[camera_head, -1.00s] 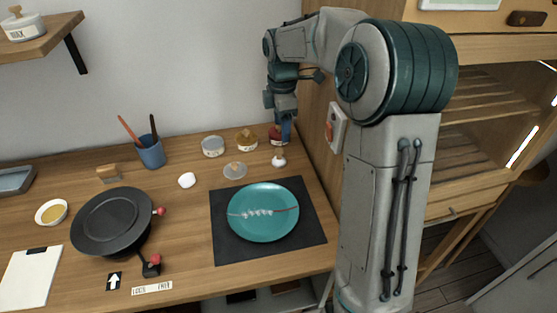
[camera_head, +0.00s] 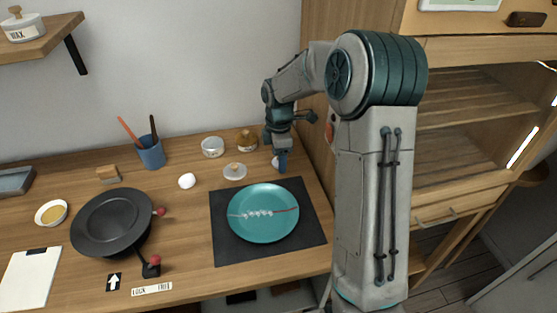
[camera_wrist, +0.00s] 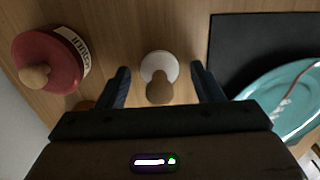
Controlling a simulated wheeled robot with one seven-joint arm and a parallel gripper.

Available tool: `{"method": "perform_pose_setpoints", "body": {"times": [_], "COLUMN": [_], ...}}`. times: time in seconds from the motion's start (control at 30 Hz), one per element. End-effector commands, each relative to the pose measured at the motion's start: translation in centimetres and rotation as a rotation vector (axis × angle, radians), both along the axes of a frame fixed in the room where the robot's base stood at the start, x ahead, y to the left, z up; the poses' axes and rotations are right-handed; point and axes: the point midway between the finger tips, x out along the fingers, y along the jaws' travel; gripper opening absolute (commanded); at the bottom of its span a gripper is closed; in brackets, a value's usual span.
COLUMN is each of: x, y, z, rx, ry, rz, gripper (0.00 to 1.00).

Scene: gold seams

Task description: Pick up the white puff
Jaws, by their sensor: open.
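A small white round puff with a brown wooden knob (camera_wrist: 160,68) stands on the table in the wrist view, between my two fingers. I cannot tell how high the fingertips are above the table.
A red labelled jar (camera_wrist: 48,62) with a wooden knob stands close left in the wrist view. A teal plate (camera_head: 263,228) with a seam lies on a black mat (camera_head: 228,248). A lidded dish (camera_head: 235,172), a tin (camera_head: 212,147) and a white lump (camera_head: 187,181) stand left of my gripper.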

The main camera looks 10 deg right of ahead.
Motion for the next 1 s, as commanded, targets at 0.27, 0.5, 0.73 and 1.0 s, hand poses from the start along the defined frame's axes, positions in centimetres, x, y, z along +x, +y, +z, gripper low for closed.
{"method": "perform_pose_setpoints", "body": {"times": [0.27,0.5,0.73,1.0], "x": [0.0,0.0,0.1,0.1], "y": [0.0,0.0,0.2,0.4], "z": [0.0,0.0,0.4,3.6], "rx": [0.0,0.0,0.0,-0.001], "ry": [0.0,0.0,-0.001,-0.005], "rz": [0.0,0.0,0.001,0.0], "gripper": [0.12,0.08,0.08,0.08]}}
